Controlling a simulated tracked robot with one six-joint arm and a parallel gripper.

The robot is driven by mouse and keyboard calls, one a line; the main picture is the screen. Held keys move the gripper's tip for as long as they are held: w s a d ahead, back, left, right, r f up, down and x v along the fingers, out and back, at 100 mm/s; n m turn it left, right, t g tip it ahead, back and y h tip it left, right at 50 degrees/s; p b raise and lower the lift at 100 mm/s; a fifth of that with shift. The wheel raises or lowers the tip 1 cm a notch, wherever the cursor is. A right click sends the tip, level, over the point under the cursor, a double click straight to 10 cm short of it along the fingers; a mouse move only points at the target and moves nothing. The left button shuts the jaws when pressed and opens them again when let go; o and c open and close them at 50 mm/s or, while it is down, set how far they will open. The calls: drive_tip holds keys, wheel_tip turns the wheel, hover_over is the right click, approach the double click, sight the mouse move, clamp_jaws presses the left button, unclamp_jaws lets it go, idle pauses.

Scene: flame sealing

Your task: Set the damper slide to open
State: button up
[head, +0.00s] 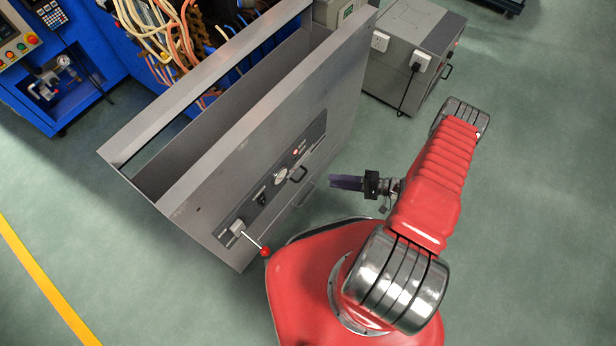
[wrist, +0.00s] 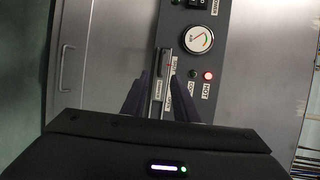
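The damper slide is on the front panel (head: 262,195) of the grey cabinet. Its dark slide handle (head: 298,173) sits beside the gauge, and it also shows in the wrist view (wrist: 164,62) at the upper end of a narrow slot. My gripper (head: 334,183) is in front of the panel, to the right of the slide handle. In the wrist view my gripper (wrist: 159,77) is open, its two dark fingers on either side of the slot, with nothing held. Contact with the handle cannot be told.
A round gauge (wrist: 197,38), a lit red lamp (wrist: 207,75) marked HOT and a black switch (wrist: 198,4) share the panel. A red-knobbed lever (head: 264,251) sticks out at its left end. A door handle (wrist: 65,67) is nearby. Open floor lies right.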

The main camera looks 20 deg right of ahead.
sight(304, 169)
drive_tip(key=x, duration=1.1)
drive_tip(key=shift+w+a, duration=0.25)
drive_tip(key=shift+a, duration=0.1)
drive_tip(key=shift+c, duration=0.2)
clamp_jaws()
drive_tip(key=shift+f, duration=0.15)
idle(0.8)
